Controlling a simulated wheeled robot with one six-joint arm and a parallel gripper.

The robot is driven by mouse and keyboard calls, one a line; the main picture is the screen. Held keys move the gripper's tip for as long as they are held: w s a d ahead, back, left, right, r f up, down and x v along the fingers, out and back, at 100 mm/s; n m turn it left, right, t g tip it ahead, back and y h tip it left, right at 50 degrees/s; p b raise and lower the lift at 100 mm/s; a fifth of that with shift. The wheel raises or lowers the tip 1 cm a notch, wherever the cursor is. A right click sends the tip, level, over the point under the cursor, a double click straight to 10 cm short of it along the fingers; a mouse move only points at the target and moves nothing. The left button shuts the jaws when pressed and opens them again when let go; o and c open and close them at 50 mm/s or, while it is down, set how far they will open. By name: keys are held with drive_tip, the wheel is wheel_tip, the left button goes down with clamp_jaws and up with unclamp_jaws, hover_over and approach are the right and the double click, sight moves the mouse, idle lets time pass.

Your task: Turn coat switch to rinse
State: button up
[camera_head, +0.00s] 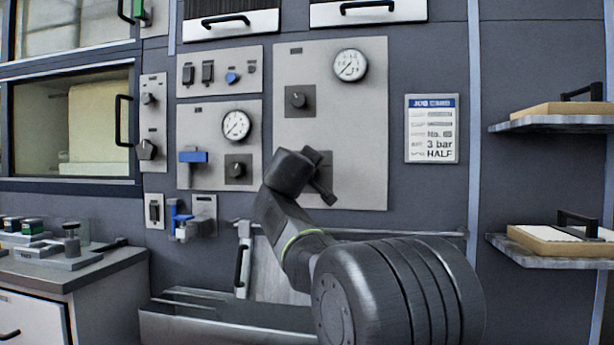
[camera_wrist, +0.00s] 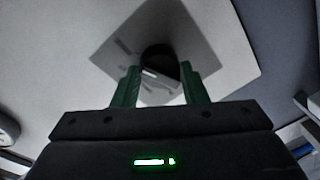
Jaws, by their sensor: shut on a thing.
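A dark rotary knob (camera_wrist: 158,58) sits on a square grey plate (camera_wrist: 112,47) on a light panel (camera_head: 360,120). I cannot read a label that confirms it as the coat switch. My gripper (camera_wrist: 159,76) has its two green fingers closed on either side of the knob. In the camera_head view, my gripper (camera_head: 318,182) meets the lower part of the panel and hides the knob; only part of the square plate (camera_head: 324,158) shows. The wrist is tilted against the plate, which looks like a diamond in the camera_wrist view.
Another dark knob (camera_head: 298,99) and a round gauge (camera_head: 350,65) sit above on the same panel. A blue-handled valve (camera_head: 193,157), another gauge (camera_head: 236,125) and several switches are to the left. A job card (camera_head: 431,128) hangs right. A metal trough (camera_head: 225,318) lies below.

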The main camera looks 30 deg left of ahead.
idle(0.3)
drive_tip(key=o, duration=1)
drive_tip(key=shift+c, duration=0.2)
drive_tip(key=v, duration=1.3)
drive_tip(key=shift+s+d, duration=0.2)
drive_tip(key=shift+s, duration=0.15)
drive_tip(key=x, duration=1.3)
drive_tip(key=shift+w+a, duration=0.15)
drive_tip(key=shift+w, duration=0.25)
drive_tip(key=shift+s, duration=0.15)
